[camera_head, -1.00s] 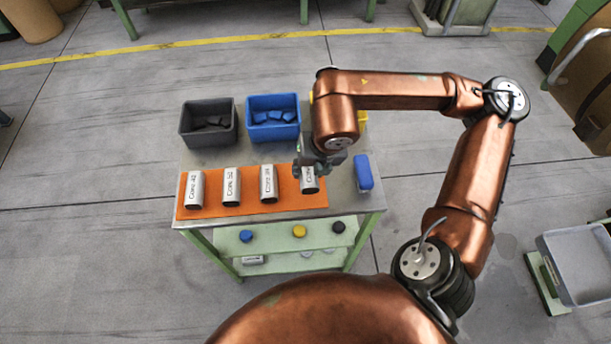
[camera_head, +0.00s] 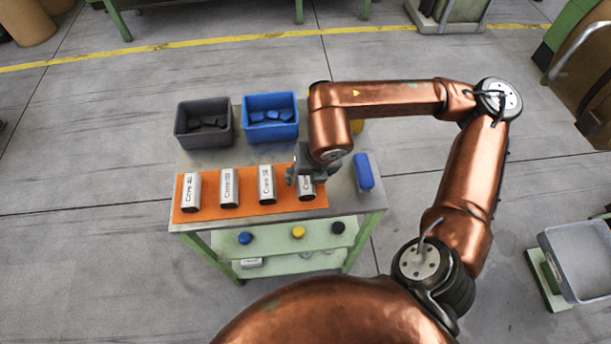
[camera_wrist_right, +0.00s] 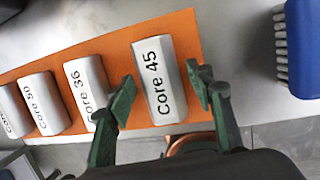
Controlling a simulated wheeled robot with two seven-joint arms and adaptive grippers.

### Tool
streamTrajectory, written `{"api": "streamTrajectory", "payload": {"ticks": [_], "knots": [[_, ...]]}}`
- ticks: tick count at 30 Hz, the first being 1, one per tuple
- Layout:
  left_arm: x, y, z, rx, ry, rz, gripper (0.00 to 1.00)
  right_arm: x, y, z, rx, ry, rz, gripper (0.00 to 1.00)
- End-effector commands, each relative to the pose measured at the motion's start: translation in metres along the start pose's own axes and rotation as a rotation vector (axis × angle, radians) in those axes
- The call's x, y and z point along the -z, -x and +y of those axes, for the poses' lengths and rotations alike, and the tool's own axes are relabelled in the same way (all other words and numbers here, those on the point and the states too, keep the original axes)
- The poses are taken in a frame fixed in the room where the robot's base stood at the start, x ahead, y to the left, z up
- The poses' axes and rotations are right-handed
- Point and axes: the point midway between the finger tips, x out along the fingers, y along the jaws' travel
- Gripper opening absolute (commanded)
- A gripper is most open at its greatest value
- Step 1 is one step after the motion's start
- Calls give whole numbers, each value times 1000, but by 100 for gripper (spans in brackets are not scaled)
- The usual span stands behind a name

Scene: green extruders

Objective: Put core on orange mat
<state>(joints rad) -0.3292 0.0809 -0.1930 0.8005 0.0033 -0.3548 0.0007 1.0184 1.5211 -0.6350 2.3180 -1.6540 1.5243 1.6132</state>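My right gripper (camera_head: 305,174) is over the right end of the orange mat (camera_head: 249,203). In the right wrist view its two green fingers (camera_wrist_right: 161,78) stand apart on either side of the silver core marked "Core 45" (camera_wrist_right: 154,72), with narrow gaps visible. That core (camera_head: 306,191) rests on the mat, partly hidden by the gripper in the head view. Core 36 (camera_wrist_right: 90,82), Core 50 (camera_wrist_right: 45,104) and one more core (camera_head: 190,192) stand in a row to its left on the same mat. My left gripper is not in view.
A grey bin (camera_head: 203,137) and a blue bin (camera_head: 271,128) with dark and blue pieces stand at the table's back. Yellow, blue and black round items lie on the lower shelf.

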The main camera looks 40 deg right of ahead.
Motion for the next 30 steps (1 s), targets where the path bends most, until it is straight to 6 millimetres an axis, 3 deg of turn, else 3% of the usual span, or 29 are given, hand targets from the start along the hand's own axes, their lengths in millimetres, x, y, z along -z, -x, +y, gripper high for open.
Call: {"api": "streamTrajectory", "payload": {"ticks": [12, 20, 24, 30], "knots": [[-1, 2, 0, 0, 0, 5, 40, -1, 4, 0, 0, 0, -1, 52], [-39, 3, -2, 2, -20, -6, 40, -2, 57, 1, -3, 0, -6, 52], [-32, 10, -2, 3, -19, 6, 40, -2, 86, 1, -2, 0, -5, 52], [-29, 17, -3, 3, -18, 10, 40, -1, 114, 1, -2, 1, -3, 52]]}}
